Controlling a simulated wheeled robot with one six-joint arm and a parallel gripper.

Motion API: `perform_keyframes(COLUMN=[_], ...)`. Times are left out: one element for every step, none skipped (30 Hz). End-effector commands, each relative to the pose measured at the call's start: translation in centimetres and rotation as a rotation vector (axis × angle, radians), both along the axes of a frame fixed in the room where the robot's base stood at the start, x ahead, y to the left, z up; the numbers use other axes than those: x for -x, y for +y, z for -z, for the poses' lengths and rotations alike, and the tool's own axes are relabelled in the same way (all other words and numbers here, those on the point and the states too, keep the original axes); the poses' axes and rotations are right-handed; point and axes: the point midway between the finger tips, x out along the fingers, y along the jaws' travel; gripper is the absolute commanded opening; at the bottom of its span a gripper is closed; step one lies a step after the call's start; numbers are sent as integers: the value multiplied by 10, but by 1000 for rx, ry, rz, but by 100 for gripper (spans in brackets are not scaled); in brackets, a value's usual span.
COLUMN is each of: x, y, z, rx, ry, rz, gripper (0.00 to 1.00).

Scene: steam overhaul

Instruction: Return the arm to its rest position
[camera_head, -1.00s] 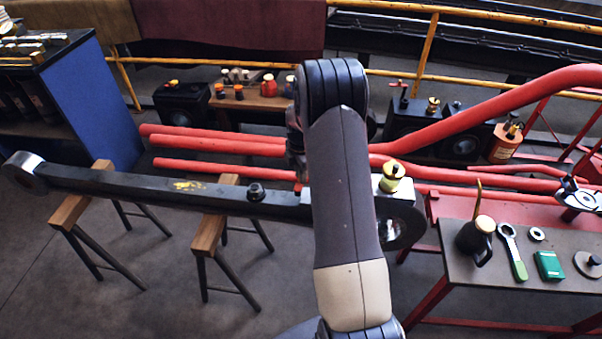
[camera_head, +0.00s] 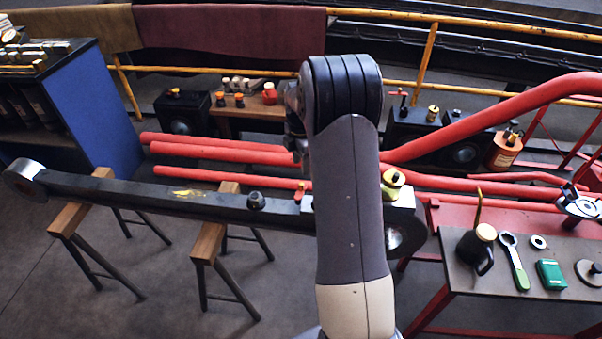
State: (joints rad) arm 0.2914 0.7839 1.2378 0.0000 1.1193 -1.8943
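My arm (camera_head: 349,200) rises through the middle of the head view, its dark elbow joint at the top and a pale link below. My gripper is not visible; it is hidden behind or beyond the arm. The long dark connecting rod (camera_head: 140,190) lies across two wooden-topped trestles. A brass-coloured cup (camera_head: 393,178) sits on its right end, just right of my arm. A dark knob (camera_head: 255,200) stands on the rod's middle part.
A red-framed bench (camera_head: 500,292) at right holds an oil can (camera_head: 478,245), a green-handled wrench (camera_head: 515,262) and a green box (camera_head: 551,274). Red pipes (camera_head: 220,152) run behind the rod. A blue cabinet (camera_head: 92,110) stands at left. Floor is open at front left.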

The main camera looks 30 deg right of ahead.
Motion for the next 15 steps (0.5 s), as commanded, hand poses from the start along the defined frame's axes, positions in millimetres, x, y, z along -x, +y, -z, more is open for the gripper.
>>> perform_keyframes(x=[-1,-1,-1,-1,0,0,0,0,0,0,0,0,0,0,0], y=[0,0,0,0,0,0,0,0,0,0,0,0,0,0,0], z=[-8,-11,-15,-17,-19,-21,-21,-22,-22,-22,-22,-22,-22,-22,-22], rx=[1,1,1,1,1,0,0,0,0,0,0,0,0,0,0], ry=[-4,-3,-2,-2,-2,-1,0,0,1,1,1,1,1,0,0], rz=[0,0,0,0,0,0,0,0,0,0,0,0,0,0,0], gripper=[38,38,38,38,38,38,38,38,38,38,38,38,38,38,38])
